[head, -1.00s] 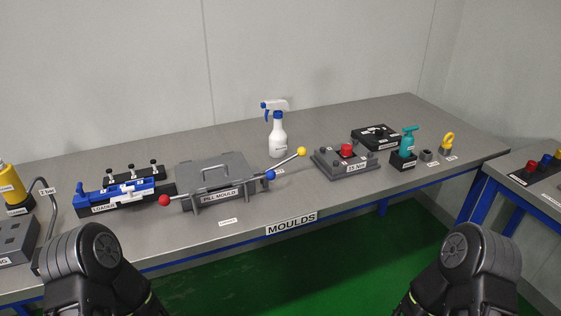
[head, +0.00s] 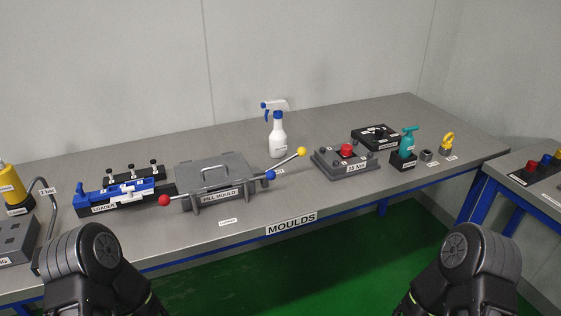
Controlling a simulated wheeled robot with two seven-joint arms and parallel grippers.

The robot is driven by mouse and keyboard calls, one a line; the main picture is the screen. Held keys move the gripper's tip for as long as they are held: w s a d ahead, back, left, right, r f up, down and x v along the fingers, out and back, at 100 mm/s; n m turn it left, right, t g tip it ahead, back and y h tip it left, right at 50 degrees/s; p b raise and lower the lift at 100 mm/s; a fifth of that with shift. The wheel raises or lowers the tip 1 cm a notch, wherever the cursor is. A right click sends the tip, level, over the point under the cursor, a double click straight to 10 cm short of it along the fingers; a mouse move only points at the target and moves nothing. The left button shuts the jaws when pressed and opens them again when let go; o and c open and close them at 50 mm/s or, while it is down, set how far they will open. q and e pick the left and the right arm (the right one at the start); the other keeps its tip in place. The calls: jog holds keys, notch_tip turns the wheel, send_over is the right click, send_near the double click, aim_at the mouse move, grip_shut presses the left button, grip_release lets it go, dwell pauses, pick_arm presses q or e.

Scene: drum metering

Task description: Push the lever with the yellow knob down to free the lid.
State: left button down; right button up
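The pill mould (head: 215,178) is a grey box with a lid and handle on the lid, standing on the grey bench. On its right side a metal lever (head: 287,162) slants up to the right from a blue pivot and ends in a yellow knob (head: 301,152). On its left a short rod ends in a red knob (head: 164,200), low beside the mould. The lid looks closed. My two dark arms show at the bottom left and bottom right, well in front of the bench and apart from the mould. Neither gripper's fingers are in view.
A blue loader (head: 125,194) stands close left of the mould. A white spray bottle (head: 278,139) stands behind the lever. A grey block with a red button (head: 346,150) is right of the yellow knob.

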jog(key=shift+c, duration=0.2)
grip_shut()
dwell(0.3)
dwell(1.4)
